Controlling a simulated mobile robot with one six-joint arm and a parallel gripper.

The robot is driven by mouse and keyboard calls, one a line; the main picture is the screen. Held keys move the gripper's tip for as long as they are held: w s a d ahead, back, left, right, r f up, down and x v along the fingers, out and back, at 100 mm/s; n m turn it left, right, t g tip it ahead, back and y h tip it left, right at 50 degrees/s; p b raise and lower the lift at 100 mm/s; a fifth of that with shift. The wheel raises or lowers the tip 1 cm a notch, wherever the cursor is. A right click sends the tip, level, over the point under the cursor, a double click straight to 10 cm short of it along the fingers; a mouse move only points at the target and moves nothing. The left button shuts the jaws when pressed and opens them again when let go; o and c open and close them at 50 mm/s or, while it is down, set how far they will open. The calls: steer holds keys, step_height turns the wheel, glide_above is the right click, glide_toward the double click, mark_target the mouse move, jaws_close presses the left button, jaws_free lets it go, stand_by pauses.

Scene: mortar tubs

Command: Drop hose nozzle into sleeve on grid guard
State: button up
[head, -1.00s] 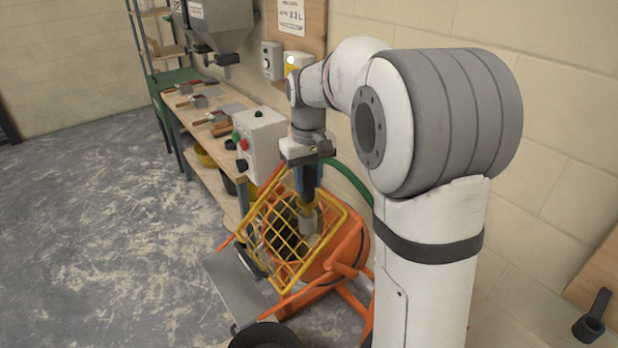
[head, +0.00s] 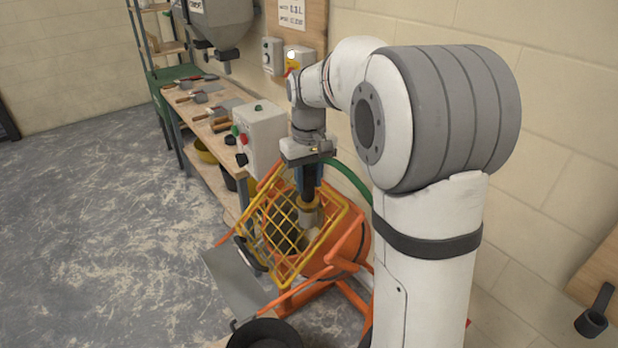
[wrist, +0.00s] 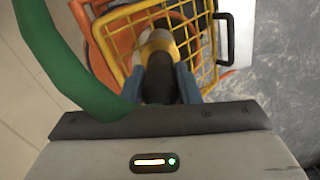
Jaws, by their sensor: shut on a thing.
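My gripper (head: 308,180) points down with its blue fingers shut on the dark hose nozzle. The nozzle's black body (wrist: 160,78) shows between the fingers in the wrist view. A yellow collar (head: 309,204) sits below the fingertips. Under it a short grey cylinder (head: 308,218), apparently the sleeve, is at the right part of the yellow grid guard (head: 262,222). I cannot tell whether the nozzle tip is inside it; collar and fingers hide the join. The tilted guard covers the orange mixer's mouth and also shows in the wrist view (wrist: 203,65).
A green hose (head: 349,178) curves close by on the right and looms large in the wrist view (wrist: 62,60). The orange mixer frame (head: 340,265), a grey control box (head: 262,135) and a tool bench (head: 205,110) stand near. A black tub (head: 265,334) is in front. Open floor lies left.

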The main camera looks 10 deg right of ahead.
steer(key=shift+f, duration=0.2)
steer(key=shift+f+b, duration=0.45)
steer(key=shift+f, duration=0.05)
steer(key=o, duration=1.2)
step_height(320, 180, up, 8)
steer(key=shift+f+b, duration=0.1)
steer(key=shift+b, duration=0.25)
